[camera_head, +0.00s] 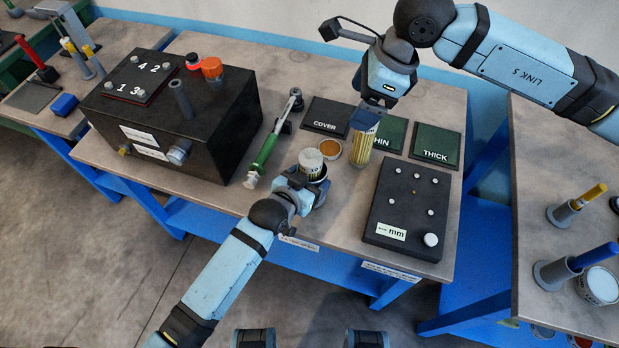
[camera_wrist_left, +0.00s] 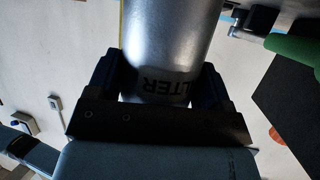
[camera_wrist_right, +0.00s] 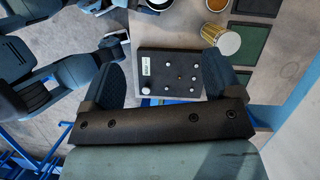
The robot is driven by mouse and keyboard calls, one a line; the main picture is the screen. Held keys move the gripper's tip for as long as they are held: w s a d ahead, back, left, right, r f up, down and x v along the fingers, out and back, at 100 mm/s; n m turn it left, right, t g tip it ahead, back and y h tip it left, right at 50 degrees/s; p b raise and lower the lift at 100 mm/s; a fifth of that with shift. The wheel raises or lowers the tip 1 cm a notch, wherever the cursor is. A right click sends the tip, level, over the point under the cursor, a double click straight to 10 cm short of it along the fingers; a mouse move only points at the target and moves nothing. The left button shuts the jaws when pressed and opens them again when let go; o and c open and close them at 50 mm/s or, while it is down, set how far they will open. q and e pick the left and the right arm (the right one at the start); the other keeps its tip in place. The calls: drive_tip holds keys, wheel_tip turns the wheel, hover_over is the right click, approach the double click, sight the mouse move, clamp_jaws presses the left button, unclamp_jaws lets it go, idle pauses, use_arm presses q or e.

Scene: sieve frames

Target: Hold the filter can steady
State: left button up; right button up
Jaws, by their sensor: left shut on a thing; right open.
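The filter can (camera_head: 311,160), a silver cylinder with a pale top, stands near the front of the table. My left gripper (camera_head: 305,182) is shut on it from the front. In the left wrist view the can (camera_wrist_left: 172,45) sits between both fingers, with part of its lettering showing. My right gripper (camera_head: 368,117) is open above the table, to the right of the can. A pleated yellow-white cylinder (camera_head: 362,144) shows just below it; in the right wrist view this cylinder (camera_wrist_right: 222,41) is beside the right finger, not between the fingers.
An orange-lined round cap (camera_head: 332,150) lies right of the can. A green-handled tool (camera_head: 265,153) and a large black box (camera_head: 190,112) stand to the left. A black panel with knobs (camera_head: 409,207) lies to the right. Dark COVER (camera_head: 327,116) and THICK (camera_head: 436,144) pads lie behind.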

drive_tip(key=shift+d+r, duration=0.2)
drive_tip(key=shift+r, duration=0.3)
use_arm(q)
drive_tip(key=o, duration=1.6)
drive_tip(key=shift+c, duration=0.2)
drive_tip(key=v, duration=1.2)
